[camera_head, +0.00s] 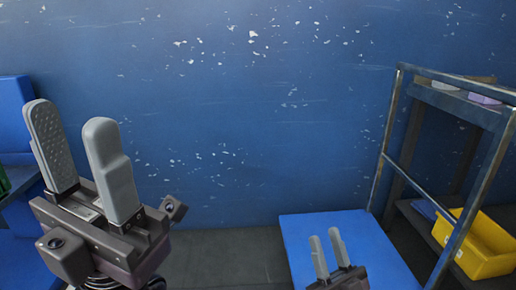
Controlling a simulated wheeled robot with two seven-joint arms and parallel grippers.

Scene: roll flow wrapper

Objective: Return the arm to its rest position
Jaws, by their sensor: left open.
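My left gripper (76,140) stands large at the left of the head view. Its two grey fingers point up and are apart, with nothing between them. My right gripper (324,236) is lower and further right, its two grey fingers pointing up with a narrow gap between them. Nothing shows between those fingers. Most of both arms is outside the picture.
A blue flat surface (375,243) lies behind and around my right gripper. A metal-framed rack (391,150) stands at the right, with a yellow bin (490,258) on its low shelf. Blue furniture (13,112) is at the left edge. A worn blue wall (260,120) closes the back.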

